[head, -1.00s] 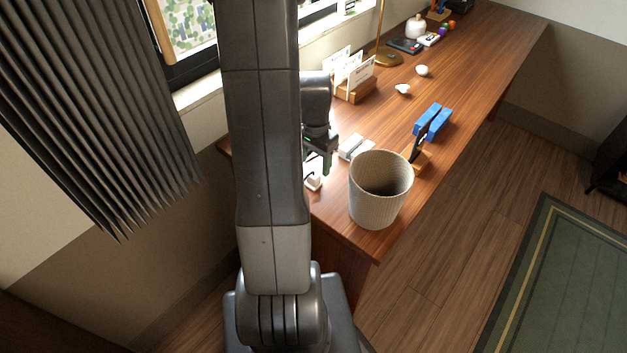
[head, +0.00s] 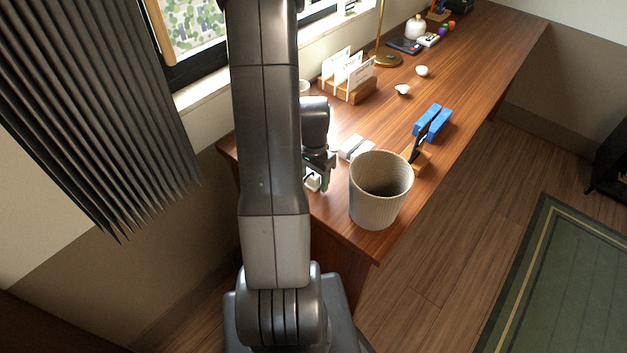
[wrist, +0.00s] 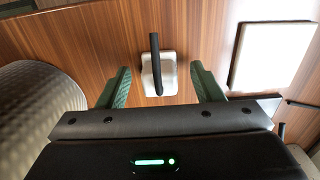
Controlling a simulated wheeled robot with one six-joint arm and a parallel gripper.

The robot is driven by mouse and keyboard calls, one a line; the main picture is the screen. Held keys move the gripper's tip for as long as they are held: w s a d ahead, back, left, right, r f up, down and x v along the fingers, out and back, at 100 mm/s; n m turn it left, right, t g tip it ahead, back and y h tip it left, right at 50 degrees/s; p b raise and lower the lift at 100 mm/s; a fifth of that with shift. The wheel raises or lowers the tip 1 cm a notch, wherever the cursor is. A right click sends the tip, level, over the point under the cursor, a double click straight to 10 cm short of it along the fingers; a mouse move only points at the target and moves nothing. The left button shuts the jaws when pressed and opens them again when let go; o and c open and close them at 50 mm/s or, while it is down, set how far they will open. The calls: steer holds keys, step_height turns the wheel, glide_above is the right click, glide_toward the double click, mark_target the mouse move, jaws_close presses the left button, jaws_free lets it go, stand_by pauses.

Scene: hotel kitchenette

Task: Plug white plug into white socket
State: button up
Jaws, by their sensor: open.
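In the wrist view, a small white plug (wrist: 156,78) with a black cord arching up from it stands on the wooden desk. It lies between the two green fingers of my gripper (wrist: 160,70), which is open, with a gap on each side. In the head view, my gripper (head: 325,172) is low over the near left end of the desk, and the white plug (head: 313,181) shows partly beside it. A flat white block (wrist: 271,55) lies to the right in the wrist view. I cannot tell whether it is the socket; no socket openings are visible.
A ribbed beige bin (head: 380,190) stands close to my gripper at the desk corner. Black cord pieces (wrist: 302,105) show at the wrist view's right edge.

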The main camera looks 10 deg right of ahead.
mark_target(313, 175)
steer(key=c, duration=1)
step_height(313, 175, up, 10)
steer(key=shift+r, duration=0.1)
stand_by(0.4)
